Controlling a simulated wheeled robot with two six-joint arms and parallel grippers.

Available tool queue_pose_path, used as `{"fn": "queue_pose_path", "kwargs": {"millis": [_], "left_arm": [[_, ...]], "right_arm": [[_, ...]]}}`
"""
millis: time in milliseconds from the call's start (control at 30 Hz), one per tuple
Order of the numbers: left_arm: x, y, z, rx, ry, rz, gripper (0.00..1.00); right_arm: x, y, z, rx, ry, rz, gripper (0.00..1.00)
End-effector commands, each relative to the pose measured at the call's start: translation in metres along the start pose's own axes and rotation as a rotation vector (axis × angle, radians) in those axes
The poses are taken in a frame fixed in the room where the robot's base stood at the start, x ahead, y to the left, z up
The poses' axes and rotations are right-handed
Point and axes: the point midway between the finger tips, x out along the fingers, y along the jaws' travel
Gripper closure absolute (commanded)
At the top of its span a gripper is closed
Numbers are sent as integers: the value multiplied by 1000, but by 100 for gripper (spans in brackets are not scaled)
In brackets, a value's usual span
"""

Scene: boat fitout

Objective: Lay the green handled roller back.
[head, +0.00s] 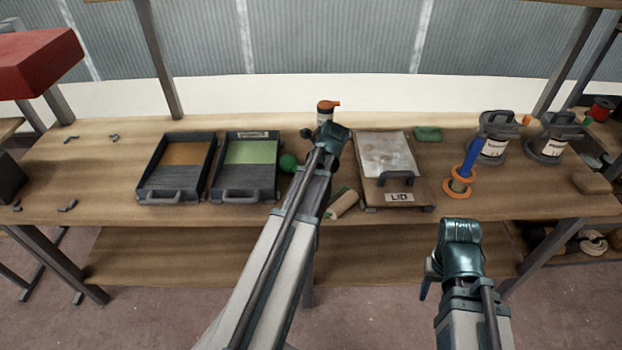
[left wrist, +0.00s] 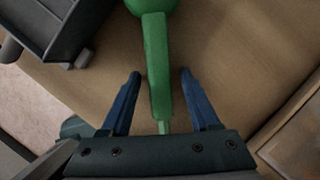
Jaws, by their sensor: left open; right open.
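A green handle with a rounded end (left wrist: 155,40) lies on the bench between the fingers of my left gripper (left wrist: 160,75) in the left wrist view. The fingers are open, one on each side, with gaps to the handle. In the head view the rounded green end (head: 289,162) shows beside my left arm, which hides the rest. A short pale roller-like piece (head: 342,203) lies right of that arm; I cannot tell if it joins the handle. My right gripper (head: 460,232) is open and empty in front of the bench.
Two dark trays stand left, one with an orange-brown bed (head: 187,154), one with a green bed (head: 250,152). A board marked LID (head: 370,193) lies right of my left arm. A blue-handled orange tool (head: 462,175) and lidded pots (head: 493,148) stand farther right.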

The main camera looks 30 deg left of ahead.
Motion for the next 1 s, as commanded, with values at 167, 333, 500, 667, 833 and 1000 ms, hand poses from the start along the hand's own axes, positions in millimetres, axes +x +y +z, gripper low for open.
{"fn": "queue_pose_path", "kwargs": {"millis": [167,333,500,667,833,1000], "left_arm": [[-8,0,2,0,0,0,38],[-25,0,3,0,0,0,38],[-51,0,3,0,0,0,38],[-78,0,3,2,0,-1,38],[-105,0,3,1,0,-1,38],[-121,0,2,1,0,0,38]], "right_arm": [[-8,1,0,0,0,0,50],[-24,2,1,0,0,0,50],[-49,5,3,0,0,0,50],[-74,7,4,0,0,0,50],[-99,9,6,0,0,0,50],[-114,11,7,0,0,0,50]]}}
